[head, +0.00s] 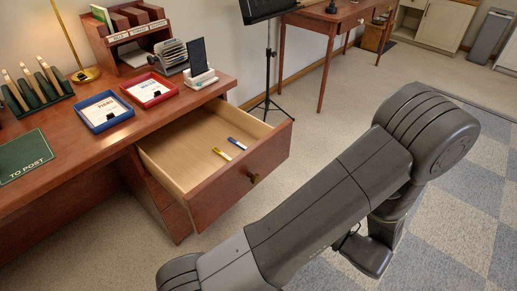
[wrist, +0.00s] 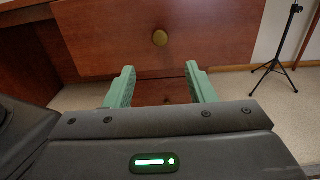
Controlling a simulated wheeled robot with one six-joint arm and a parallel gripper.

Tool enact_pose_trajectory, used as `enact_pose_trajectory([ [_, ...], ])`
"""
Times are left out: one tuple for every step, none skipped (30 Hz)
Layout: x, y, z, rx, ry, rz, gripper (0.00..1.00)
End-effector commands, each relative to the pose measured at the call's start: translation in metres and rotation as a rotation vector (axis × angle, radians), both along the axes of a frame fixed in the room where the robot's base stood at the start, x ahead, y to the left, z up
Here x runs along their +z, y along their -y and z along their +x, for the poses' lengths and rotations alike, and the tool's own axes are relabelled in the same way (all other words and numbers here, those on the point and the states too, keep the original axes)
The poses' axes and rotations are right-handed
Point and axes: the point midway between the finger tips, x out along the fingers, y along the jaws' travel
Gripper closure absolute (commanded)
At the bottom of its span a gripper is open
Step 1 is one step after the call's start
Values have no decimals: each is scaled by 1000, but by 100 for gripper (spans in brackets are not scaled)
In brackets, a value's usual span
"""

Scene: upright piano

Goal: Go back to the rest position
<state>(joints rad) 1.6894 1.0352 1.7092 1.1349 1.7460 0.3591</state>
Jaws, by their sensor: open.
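My gripper (wrist: 161,86) shows in the wrist view with its two green fingers apart and nothing between them. In the head view my arm reaches across the right side, and the gripper itself is hidden. The drawer (head: 268,160) is pulled out and holds a yellow item (head: 221,154) and a blue item (head: 237,143).
The desk (head: 160,120) bears a blue tray (head: 103,110), a red tray (head: 149,89), a phone on a stand (head: 198,72) and a green mat (head: 22,156). A music stand (head: 268,65) and a side table (head: 335,20) stand behind.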

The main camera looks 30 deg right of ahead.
Motion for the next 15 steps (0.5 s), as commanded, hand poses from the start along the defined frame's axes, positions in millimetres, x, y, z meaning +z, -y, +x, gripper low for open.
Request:
enact_pose_trajectory([
  [0, -2, 5, 2, 1, 0, 50],
  [0, -3, 8, 2, 1, 0, 50],
  [-1, -5, 13, 3, 1, 0, 50],
  [-1, -7, 18, 4, 0, 0, 50],
  [-1, -9, 23, 4, 0, 0, 50],
  [-1, -11, 30, 4, 0, 0, 50],
  [-1, -13, 35, 5, 0, 0, 50],
  [-1, -15, 40, 4, 1, 0, 50],
  [-1, -18, 47, 5, 0, 0, 50],
  [-1, -20, 53, 4, 0, 0, 50],
  [-1, -22, 58, 4, 0, 0, 50],
  [-1, -24, 64, 5, 0, -1, 50],
  [-1, -26, 69, 4, 0, -1, 50],
  [-1, -28, 74, 5, 0, -1, 50],
  [-1, -30, 81, 4, 0, -1, 50],
])
